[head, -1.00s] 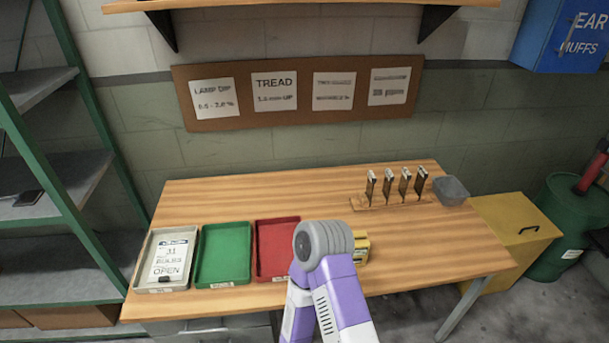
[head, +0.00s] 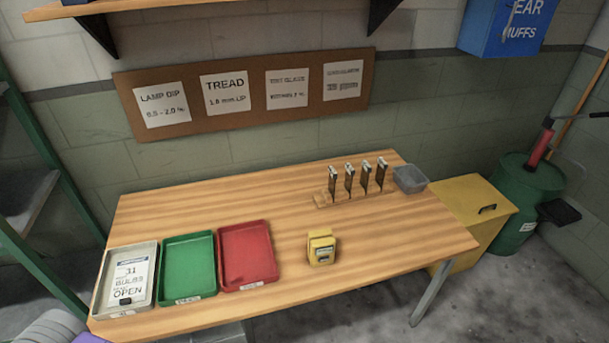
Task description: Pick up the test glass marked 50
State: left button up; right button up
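Neither gripper shows. A grey and purple part of my own arm is at the lower left corner.
A grey tray with a card (head: 102,290), a green tray (head: 188,267) and a red tray (head: 247,254) line the table's left. A small yellow device (head: 321,248) stands at centre front. A grey bin (head: 411,179) is right of the rack. A yellow cabinet (head: 480,215) stands beyond the table.

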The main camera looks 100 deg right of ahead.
aim_at(349, 173)
jog(key=u, duration=0.05)
jog(key=k, duration=2.05)
jog(key=z, duration=0.55)
